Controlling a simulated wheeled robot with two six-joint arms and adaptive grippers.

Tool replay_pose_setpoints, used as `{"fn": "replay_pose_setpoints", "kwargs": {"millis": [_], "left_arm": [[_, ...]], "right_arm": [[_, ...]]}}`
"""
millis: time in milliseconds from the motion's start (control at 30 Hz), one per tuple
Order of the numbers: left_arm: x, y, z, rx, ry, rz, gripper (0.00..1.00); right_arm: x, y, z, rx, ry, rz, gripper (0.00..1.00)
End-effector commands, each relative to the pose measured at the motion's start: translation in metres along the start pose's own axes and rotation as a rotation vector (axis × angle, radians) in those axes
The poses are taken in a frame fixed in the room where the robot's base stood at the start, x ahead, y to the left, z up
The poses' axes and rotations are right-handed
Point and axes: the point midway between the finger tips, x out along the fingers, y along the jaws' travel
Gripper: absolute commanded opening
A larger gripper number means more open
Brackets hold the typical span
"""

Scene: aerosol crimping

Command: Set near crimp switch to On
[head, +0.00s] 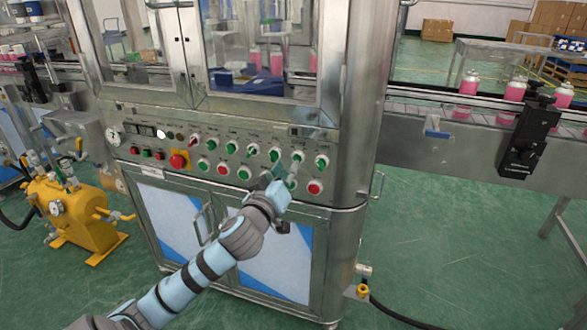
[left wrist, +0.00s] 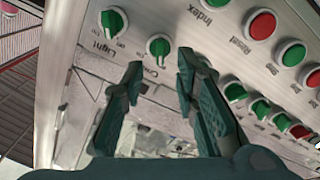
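The crimp switch (left wrist: 158,47) is a round green knob with a pale line on its face. In the left wrist view, its label is partly covered by a fingertip, with "Cr" readable. My left gripper (left wrist: 159,68) is open. Its two dark green fingers point at the panel, with the knob just past the gap between their tips. I cannot tell whether they touch it. In the head view, my left gripper (head: 284,173) is at the right part of the control panel (head: 150,153). I cannot read the knob's setting for sure. My right gripper is not in view.
A similar green switch labelled Light (left wrist: 112,20) is close beside the crimp switch. Several green and red buttons are nearby, and a red emergency stop (head: 178,161) sits further left. A conveyor with pink bottles (head: 515,90) runs at the right. A yellow pump (head: 75,210) stands at the left.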

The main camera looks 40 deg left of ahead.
Motion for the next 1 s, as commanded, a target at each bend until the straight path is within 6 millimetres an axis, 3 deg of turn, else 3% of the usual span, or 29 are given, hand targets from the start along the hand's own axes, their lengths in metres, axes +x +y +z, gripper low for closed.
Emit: {"fn": "replay_pose_setpoints", "kwargs": {"millis": [100,300,567,733,1000], "left_arm": [[0.027,-0.001,0.001,-0.003,0.001,-0.001,0.28],[0.048,-0.001,0.001,0.0,-0.002,-0.001,0.28],[0.05,0.0,0.001,0.001,-0.003,0.0,0.26],[0.049,0.0,0.001,0.001,-0.003,0.0,0.0],[0.049,0.0,0.001,0.005,-0.003,0.0,0.0]], "right_arm": [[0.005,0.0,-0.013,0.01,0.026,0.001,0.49],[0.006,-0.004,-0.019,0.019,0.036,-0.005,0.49],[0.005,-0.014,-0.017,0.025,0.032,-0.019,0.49],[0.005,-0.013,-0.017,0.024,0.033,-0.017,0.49],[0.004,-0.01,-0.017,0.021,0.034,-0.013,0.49]]}}
